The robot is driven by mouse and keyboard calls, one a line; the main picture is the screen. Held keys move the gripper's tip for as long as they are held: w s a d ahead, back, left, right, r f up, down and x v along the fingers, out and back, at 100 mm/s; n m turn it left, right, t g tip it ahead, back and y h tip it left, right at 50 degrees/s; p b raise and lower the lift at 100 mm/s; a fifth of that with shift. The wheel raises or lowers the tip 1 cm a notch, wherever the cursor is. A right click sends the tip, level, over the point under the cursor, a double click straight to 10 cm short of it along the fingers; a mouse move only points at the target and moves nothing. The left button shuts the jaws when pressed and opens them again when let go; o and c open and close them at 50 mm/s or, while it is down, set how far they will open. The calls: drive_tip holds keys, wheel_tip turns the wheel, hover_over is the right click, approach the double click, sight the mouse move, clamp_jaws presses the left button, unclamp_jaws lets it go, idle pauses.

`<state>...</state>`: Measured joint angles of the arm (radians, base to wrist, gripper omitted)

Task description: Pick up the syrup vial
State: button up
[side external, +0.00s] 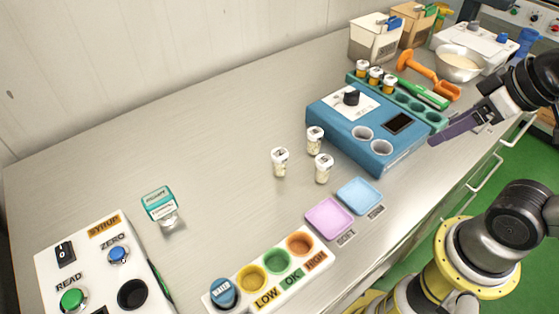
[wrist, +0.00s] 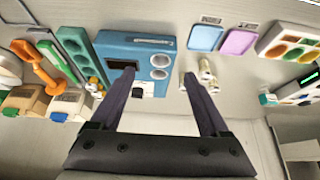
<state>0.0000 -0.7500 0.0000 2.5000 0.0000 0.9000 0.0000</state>
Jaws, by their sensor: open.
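A small clear vial with a teal-and-white lettered top (side external: 160,207) stands alone on the counter at the left, near the white SYRUP reader box (side external: 95,262). Its lettering is too small to read. In the wrist view a small teal-topped item (wrist: 267,99) shows at the right edge beside that box. Several white-capped vials (side external: 280,162) stand together near the blue machine (side external: 362,135). My gripper (side external: 455,127) is past the machine's right side, far from the teal-topped vial. In the wrist view its two dark purple fingers (wrist: 159,75) are apart with nothing between them.
A teal rack (side external: 415,106) with amber vials stands behind the machine. Purple (side external: 329,217) and blue (side external: 360,195) pads and a LOW/OK/HIGH tray (side external: 300,272) line the front. The counter's left middle is clear.

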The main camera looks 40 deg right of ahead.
drive_tip(key=w+a+r+n+g, duration=0.1)
drive_tip(key=w+a+r+n, duration=0.1)
drive_tip(key=w+r+n, duration=0.5)
drive_tip(key=n+g, duration=0.5)
drive_tip(key=n, duration=0.7)
hover_over(280, 153)
wheel_tip(280, 153, down, 14)
drive_tip(key=shift+w+f, duration=0.15)
drive_tip(key=shift+f, duration=2.9)
